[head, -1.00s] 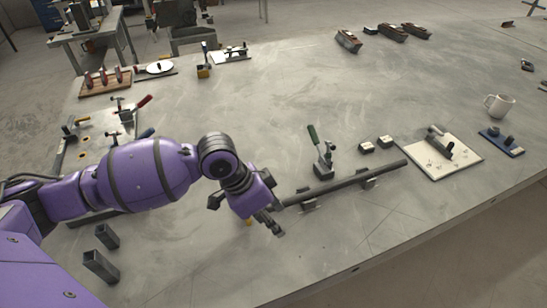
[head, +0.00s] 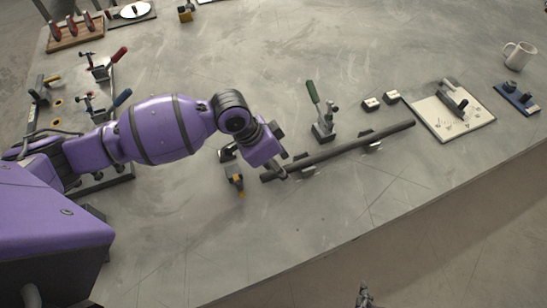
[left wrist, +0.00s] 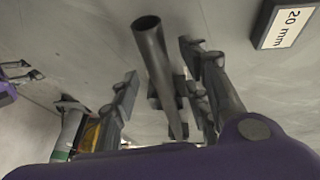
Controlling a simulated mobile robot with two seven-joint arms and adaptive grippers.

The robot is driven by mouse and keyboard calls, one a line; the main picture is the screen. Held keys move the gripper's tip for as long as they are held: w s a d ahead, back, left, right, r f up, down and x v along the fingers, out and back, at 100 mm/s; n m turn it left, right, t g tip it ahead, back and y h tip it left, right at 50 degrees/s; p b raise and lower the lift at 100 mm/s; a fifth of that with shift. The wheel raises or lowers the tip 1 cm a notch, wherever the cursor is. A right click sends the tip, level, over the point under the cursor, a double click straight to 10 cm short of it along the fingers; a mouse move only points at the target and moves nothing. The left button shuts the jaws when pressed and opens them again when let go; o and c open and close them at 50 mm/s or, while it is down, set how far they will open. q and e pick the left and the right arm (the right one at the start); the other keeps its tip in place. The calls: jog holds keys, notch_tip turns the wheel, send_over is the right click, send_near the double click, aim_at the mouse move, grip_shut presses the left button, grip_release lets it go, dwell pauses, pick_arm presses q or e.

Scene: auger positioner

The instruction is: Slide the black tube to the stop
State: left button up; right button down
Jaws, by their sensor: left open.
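The black tube (head: 340,149) lies slantwise across two small supports (head: 306,165) (head: 370,138) on the grey table. My left gripper (head: 281,166) is at the tube's left end in the head view. In the left wrist view the tube (left wrist: 160,70) runs between the two open fingers (left wrist: 165,88), its hollow end facing up the picture. I cannot tell whether a finger touches it. A small black and yellow piece (head: 236,181) stands just left of the tube's end; I cannot tell whether it is the stop. My right gripper (head: 365,296) shows small at the bottom edge, away from the tube.
A green-handled clamp (head: 322,125) stands behind the tube. Two small blocks (head: 372,104) (head: 391,96) sit beyond it. A white board (head: 440,122) with a tool is near the tube's right end. A block marked 20 mm (left wrist: 285,25) shows in the left wrist view. The table in front is clear.

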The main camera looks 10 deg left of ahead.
pick_arm(q)
jog(key=shift+d+f, duration=0.1)
jog(key=shift+f, duration=0.2)
pick_arm(e)
jog(key=shift+w+a+r, duration=0.2)
jog(key=shift+w+a, duration=0.1)
jog(key=shift+w, duration=0.1)
jog(key=shift+a, duration=0.1)
pick_arm(q)
grip_shut()
pick_arm(e)
jog(key=shift+s+f, duration=0.1)
jog(key=shift+s, duration=0.1)
pick_arm(q)
jog(key=shift+w+r, duration=0.1)
jog(key=shift+w, duration=0.05)
pick_arm(e)
jog(key=shift+d, duration=0.25)
